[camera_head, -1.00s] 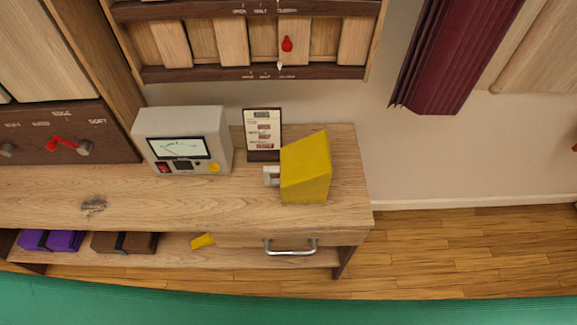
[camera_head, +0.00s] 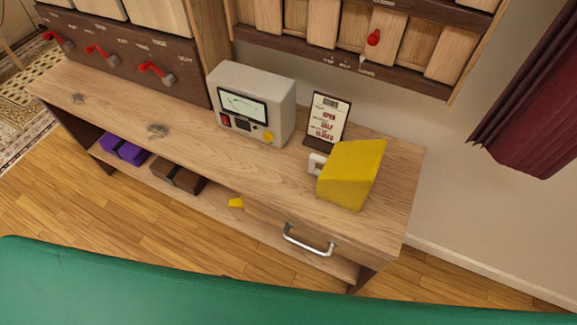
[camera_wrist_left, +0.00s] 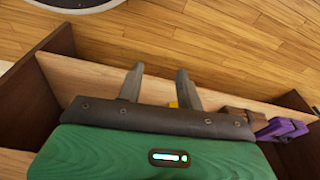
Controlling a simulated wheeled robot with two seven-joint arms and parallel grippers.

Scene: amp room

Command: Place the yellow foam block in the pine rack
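A yellow wedge-shaped block (camera_head: 350,172) with a foam-like face stands on the right end of the wooden bench top (camera_head: 275,190), with a pale handle-like piece at its left side. A small yellow piece (camera_head: 236,202) lies on the lower shelf; a bit of yellow also shows behind my fingers in the left wrist view (camera_wrist_left: 173,104). A wall rack of pale wood panels in a dark frame (camera_head: 352,66) hangs above the bench; I cannot tell whether it is the pine rack. My left gripper (camera_wrist_left: 159,80) is open, its fingers apart and empty. My right gripper is not in view.
A grey meter box (camera_head: 252,105) and a small sign (camera_head: 326,118) stand behind the block. The lower shelf holds purple (camera_head: 124,149) and brown (camera_head: 178,176) strapped blocks. A metal drawer handle (camera_head: 307,241) juts from the bench front. The floor in front is clear.

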